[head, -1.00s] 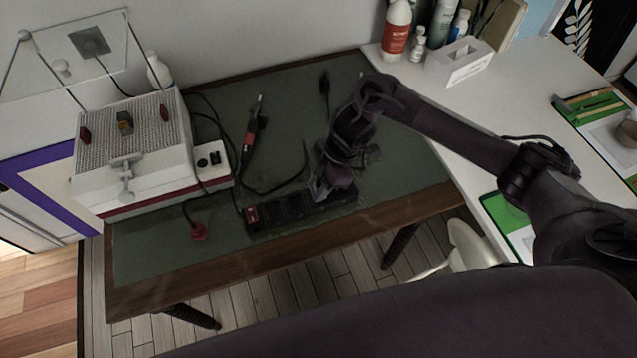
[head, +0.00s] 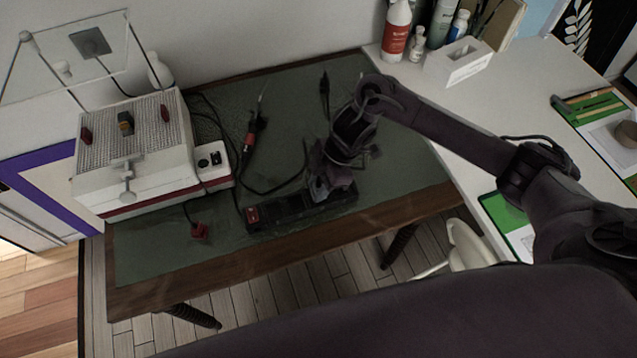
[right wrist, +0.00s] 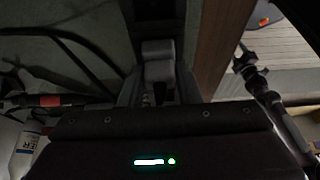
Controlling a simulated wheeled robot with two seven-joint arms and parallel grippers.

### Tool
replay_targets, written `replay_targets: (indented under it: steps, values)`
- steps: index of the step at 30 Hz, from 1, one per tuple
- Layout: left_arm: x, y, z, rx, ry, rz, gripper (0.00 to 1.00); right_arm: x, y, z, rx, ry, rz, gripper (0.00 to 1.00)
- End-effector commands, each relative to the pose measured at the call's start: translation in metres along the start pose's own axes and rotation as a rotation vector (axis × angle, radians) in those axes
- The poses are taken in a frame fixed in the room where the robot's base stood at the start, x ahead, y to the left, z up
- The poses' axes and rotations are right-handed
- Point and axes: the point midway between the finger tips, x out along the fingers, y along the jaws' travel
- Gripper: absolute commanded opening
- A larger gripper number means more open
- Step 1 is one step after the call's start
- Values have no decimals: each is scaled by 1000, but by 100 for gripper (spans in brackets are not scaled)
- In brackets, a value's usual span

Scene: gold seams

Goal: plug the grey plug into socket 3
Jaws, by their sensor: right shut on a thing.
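The black power strip (head: 290,212) lies along the front of the green mat, with a red switch (head: 252,214) at its left end. My right gripper (head: 320,194) is over the right half of the strip, pointing down. In the right wrist view the grey plug (right wrist: 158,62) sits between the fingers of my right gripper (right wrist: 158,88), which is shut on it. The strip (right wrist: 153,10) shows dark just beyond the plug. I cannot tell whether the plug touches a socket, and socket numbers are not readable. My left gripper is not in view.
A red plug (head: 199,231) lies on the mat left of the strip. A white box-shaped device (head: 135,165) stands at the left. A red-handled tool (head: 250,140), a black plug (head: 324,85) and loose cables lie behind the strip. The table's wooden front edge (head: 290,245) is close.

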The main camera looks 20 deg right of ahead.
Motion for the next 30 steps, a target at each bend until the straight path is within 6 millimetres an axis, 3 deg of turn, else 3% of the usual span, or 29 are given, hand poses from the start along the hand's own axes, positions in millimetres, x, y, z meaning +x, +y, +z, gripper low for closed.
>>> replay_targets:
  steps: [30]
  values:
    - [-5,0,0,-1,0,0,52,0,0,0,0,0,0,7]
